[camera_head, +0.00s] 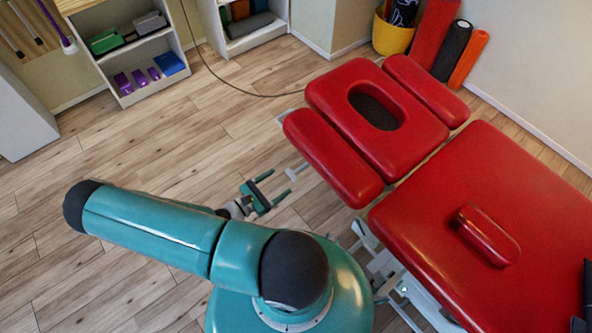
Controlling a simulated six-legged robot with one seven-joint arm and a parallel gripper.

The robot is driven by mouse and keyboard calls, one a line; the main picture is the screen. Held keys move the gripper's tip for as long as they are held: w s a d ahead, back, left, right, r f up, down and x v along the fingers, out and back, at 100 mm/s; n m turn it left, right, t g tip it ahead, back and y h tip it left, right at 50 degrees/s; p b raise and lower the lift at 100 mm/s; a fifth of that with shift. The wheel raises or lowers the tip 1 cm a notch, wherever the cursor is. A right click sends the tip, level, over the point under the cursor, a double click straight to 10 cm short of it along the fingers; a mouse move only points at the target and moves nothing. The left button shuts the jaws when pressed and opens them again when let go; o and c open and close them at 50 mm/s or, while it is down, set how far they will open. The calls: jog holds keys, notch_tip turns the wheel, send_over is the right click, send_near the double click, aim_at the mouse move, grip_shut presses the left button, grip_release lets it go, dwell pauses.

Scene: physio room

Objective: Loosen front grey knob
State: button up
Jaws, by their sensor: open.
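A small grey T-shaped handle (297,171), which looks like the front grey knob, sticks out from under the left red arm pad of the treatment table. My gripper (272,188) is left of this handle, a short gap away in the picture. Its two dark green-edged fingers are apart, with nothing seen between them. The red treatment table (480,200) has a headrest with a face hole (374,108) and a left arm pad (333,158), which hides where the handle joins the frame.
The table's pale metal frame (385,270) shows below its near edge, close to my arm. Low shelves (130,60) stand at the back left. A yellow bin (392,38) and several rolls (452,50) stand behind the headrest. The wood floor at left is clear.

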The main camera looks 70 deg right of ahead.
aim_at(289, 176)
jog(key=x, duration=0.8)
jog(key=shift+s+d, duration=0.15)
jog(key=shift+d, duration=0.15)
jog(key=shift+c, duration=0.2)
jog(key=c, duration=0.9)
